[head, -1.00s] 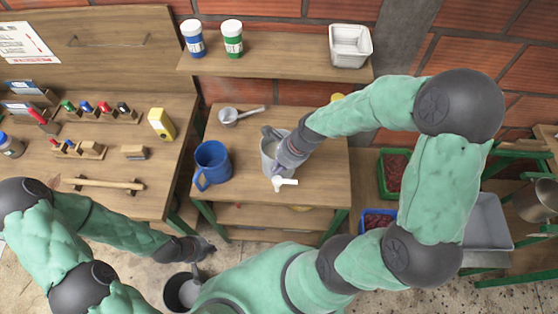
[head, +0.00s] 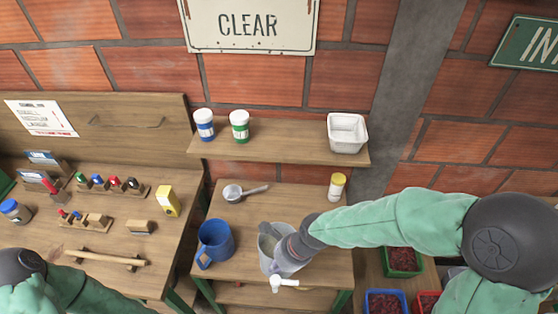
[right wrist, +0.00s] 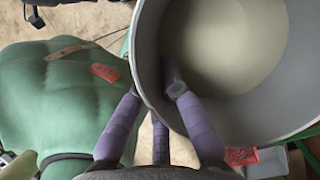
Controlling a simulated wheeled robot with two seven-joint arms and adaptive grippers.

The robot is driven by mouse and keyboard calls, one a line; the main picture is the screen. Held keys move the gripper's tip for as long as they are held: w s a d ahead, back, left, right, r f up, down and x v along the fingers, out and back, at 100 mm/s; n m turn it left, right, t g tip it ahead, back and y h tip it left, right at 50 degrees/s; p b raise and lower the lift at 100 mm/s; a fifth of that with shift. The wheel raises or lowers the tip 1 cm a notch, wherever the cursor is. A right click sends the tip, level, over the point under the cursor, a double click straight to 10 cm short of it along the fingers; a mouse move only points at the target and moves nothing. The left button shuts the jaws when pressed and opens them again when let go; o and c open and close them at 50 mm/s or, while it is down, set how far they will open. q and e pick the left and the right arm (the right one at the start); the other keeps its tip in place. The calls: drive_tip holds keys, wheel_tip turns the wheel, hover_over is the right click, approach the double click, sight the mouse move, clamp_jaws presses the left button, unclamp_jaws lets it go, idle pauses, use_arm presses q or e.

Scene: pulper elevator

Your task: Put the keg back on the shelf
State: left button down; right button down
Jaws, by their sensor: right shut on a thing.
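The keg is a grey, open-topped vessel (head: 267,260) with a white tap (head: 283,282) low on its front. It stands upright at the front of the small wooden table (head: 282,208), right of a blue mug; I cannot tell if its base touches the tabletop. My right gripper (head: 282,258) is shut on its rim. In the right wrist view the keg (right wrist: 285,70) fills the upper right, and the gripper (right wrist: 152,95) has one finger inside the wall and one outside. The wooden shelf (head: 285,148) is above, behind the table.
The blue mug (head: 215,243), a metal scoop (head: 235,193) and a yellow-lidded jar (head: 336,188) are on the table.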

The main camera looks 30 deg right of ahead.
drive_tip(key=w+d+r+m+p, duration=0.1)
drive_tip(key=w+d+r+p, duration=0.4)
drive_tip(key=r, duration=0.7)
drive_tip(key=w+d+r+m+t+h+p, duration=0.1)
drive_tip(key=w+d+r+m+p, duration=0.2)
drive_tip(key=w+r, duration=0.65)
drive_tip(key=w+d+r+p, duration=0.4)
drive_tip(key=w+d+r, duration=0.15)
drive_tip(key=r, duration=0.75)
drive_tip(key=w+d+f+p, duration=0.4)
drive_tip(key=w+d+f, duration=0.4)
drive_tip(key=w+f, duration=0.3)
drive_tip(key=shift+f+t+h, duration=0.3)
drive_tip(key=shift+f, duration=0.6)
drive_tip(key=c, duration=1.6)
unclamp_jaws()
drive_tip(key=shift+a+f, duration=0.15)
drive_tip(key=shift+f, duration=0.05)
drive_tip(key=shift+o, duration=1)
drive_tip(key=shift+s, duration=0.1)
